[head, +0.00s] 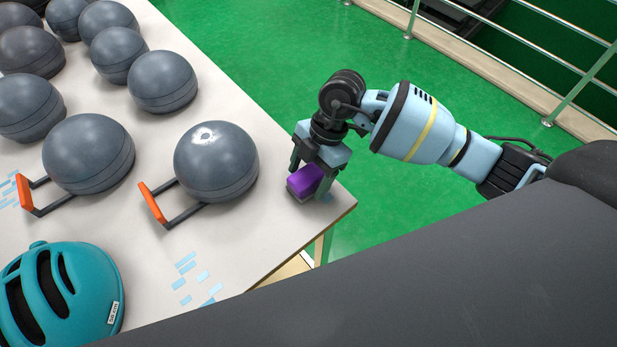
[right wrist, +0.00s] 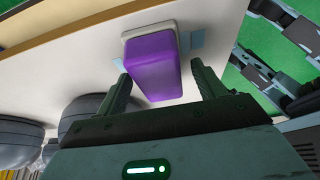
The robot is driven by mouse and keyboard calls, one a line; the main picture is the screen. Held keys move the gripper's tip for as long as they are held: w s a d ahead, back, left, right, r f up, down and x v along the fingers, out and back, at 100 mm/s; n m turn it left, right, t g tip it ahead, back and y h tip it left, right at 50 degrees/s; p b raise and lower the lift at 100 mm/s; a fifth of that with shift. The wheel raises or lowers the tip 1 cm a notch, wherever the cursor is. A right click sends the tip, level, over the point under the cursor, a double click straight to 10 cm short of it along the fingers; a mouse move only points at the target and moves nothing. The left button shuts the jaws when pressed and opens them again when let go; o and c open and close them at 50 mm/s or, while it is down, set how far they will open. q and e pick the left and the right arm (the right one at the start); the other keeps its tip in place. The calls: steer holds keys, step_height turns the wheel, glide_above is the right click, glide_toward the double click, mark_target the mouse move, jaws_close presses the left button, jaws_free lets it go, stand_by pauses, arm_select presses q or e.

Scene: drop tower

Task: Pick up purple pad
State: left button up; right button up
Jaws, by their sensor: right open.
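The purple pad (head: 307,178) is a block with a pale grey base, lying near the right corner of the white table (head: 270,240). In the right wrist view the pad (right wrist: 152,68) sits on the table between and just beyond my fingertips, with light blue marks beside it. My right gripper (head: 313,172) is above the pad with its fingers pointing down around it. In the right wrist view my right gripper (right wrist: 160,88) is open, with a gap visible between each finger and the pad. My left gripper is not in view.
Several dark grey domes (head: 216,160) stand on the table left of the pad, the nearer ones with orange-ended handles (head: 155,203). A teal helmet (head: 95,285) lies at the front left. Green floor (head: 240,50) and a railing (head: 575,95) are beyond the table.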

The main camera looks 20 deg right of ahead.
mark_target(303, 177)
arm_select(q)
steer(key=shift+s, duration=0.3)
arm_select(e)
steer(key=c, duration=1)
steer(key=shift+o, duration=0.2)
steer(key=shift+r, duration=0.15)
steer(key=shift+r, duration=0.2)
step_height(303, 177, up, 3)
steer(key=shift+r, duration=0.1)
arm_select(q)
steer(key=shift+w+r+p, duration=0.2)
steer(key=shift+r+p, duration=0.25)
arm_select(e)
steer(key=s+d+r, duration=0.1)
steer(key=s, duration=1.5)
steer(key=shift+d, duration=0.15)
